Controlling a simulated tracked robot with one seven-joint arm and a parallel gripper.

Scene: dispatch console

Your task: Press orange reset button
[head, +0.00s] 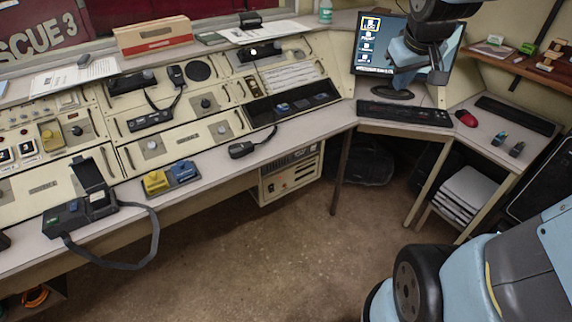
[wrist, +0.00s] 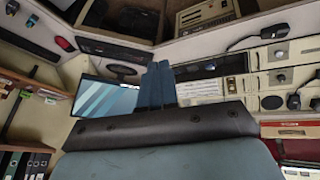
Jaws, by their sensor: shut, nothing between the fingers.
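I cannot pick out an orange reset button for certain in either view. In the head view, a panel (head: 40,170) of small lit and coloured buttons lies at the far left of the console, with a tan-yellow part (head: 52,135) on it. The labels there are too small to read. My gripper (head: 405,56) is in front of the monitor at the upper right, far from that panel. In the wrist view, my gripper's blue fingers (wrist: 157,68) are together and hold nothing. They point toward the console and monitor, touching nothing that I can see.
A monitor (head: 376,45), keyboard (head: 404,113) and red mouse (head: 466,118) are on the right-hand desk. Yellow and blue blocks (head: 170,178), a handset (head: 254,143) and a black strapped device (head: 88,205) lie along the console's front ledge. The floor (head: 270,250) in front is clear.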

